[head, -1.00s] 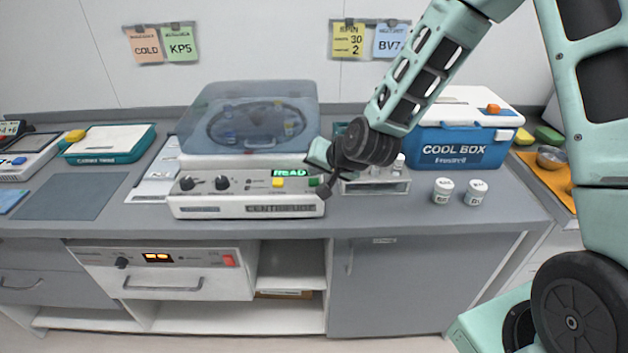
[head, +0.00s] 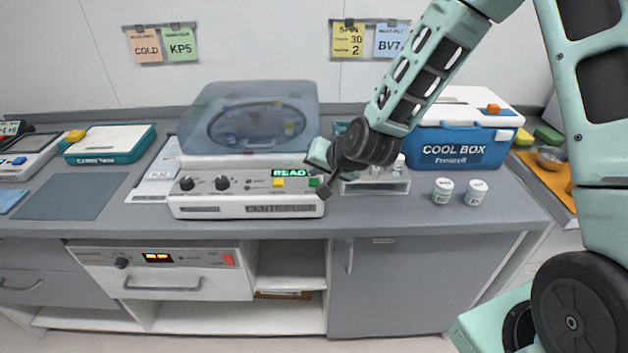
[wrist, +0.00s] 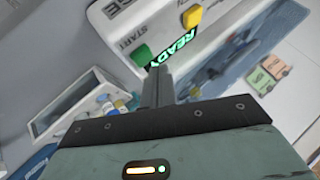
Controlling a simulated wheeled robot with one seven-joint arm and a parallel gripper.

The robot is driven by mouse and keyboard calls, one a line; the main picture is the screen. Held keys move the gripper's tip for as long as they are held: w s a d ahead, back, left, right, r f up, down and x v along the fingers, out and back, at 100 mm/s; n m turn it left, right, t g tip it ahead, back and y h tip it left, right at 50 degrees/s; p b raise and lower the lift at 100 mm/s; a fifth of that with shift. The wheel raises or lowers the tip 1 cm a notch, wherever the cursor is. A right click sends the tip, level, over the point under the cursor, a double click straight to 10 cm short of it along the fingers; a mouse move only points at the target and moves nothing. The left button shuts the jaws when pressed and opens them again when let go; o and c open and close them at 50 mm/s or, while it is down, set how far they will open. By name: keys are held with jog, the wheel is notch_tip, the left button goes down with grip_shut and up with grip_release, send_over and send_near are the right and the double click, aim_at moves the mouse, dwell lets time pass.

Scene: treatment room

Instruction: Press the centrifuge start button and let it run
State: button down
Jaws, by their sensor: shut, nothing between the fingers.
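The white centrifuge (head: 240,206) stands on the bench, its translucent lid (head: 205,98) over a rotor with tubes. Its lit green display (head: 290,173) reads READY; it also shows in the wrist view (wrist: 172,50). The green button (head: 316,181) is at the right end of the front panel; in the wrist view (wrist: 141,54) the word START is printed beside it. A yellow button (head: 278,182) sits to its left. My gripper (head: 325,191) is shut and empty, with its fingertips (wrist: 157,72) close to the green button. I cannot tell whether they touch it.
A rack (head: 385,186) with small vials stands right of the centrifuge, close behind my gripper. Two white jars (head: 443,191) and a blue cool box (head: 462,148) stand farther right. A grey mat (head: 72,196) lies on the left. Notes hang on the wall, one reading SPIN (head: 348,40).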

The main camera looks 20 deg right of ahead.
jog(key=shift+f, duration=0.15)
jog(key=shift+f+b, duration=0.25)
jog(key=shift+b, duration=0.15)
